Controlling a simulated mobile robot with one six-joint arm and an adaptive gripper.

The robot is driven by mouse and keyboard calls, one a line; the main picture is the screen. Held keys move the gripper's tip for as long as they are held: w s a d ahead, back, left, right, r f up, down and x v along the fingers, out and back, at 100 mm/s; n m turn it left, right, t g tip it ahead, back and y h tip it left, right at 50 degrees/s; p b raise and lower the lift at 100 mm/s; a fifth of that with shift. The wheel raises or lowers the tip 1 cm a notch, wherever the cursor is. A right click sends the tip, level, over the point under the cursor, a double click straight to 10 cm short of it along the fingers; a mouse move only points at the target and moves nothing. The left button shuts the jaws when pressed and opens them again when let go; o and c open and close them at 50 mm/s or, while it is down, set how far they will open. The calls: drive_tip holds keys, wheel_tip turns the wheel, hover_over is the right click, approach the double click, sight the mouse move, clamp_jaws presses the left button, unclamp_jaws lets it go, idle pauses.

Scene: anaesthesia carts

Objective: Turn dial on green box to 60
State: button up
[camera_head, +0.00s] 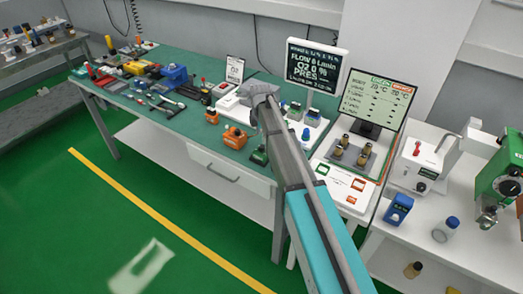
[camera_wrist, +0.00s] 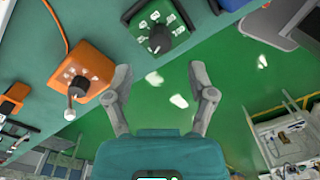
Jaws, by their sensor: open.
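The green box (camera_wrist: 138,28) lies at the top middle of the wrist view, with a black dial (camera_wrist: 158,40) on its face and white marks around it. The marks are too small to read, so I cannot tell the dial's setting. In the head view the green box (camera_head: 260,156) sits near the table's front edge, partly beside my arm. My gripper (camera_wrist: 160,72) is open and empty, its two fingers spread below the dial in the wrist view and apart from it. In the head view my gripper (camera_head: 258,92) shows at the end of the arm, above the table.
An orange box (camera_wrist: 88,62) with a knob stands left of the green box; it also shows in the head view (camera_head: 235,137). The green-topped table (camera_head: 180,118) holds several tools at left. Two screens (camera_head: 312,64) (camera_head: 376,100) stand behind and right. Green floor lies in front.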

sight(261, 146)
drive_tip(key=shift+f+b, duration=2.55)
drive_tip(key=shift+f, duration=0.25)
drive_tip(key=shift+s, duration=0.1)
clamp_jaws()
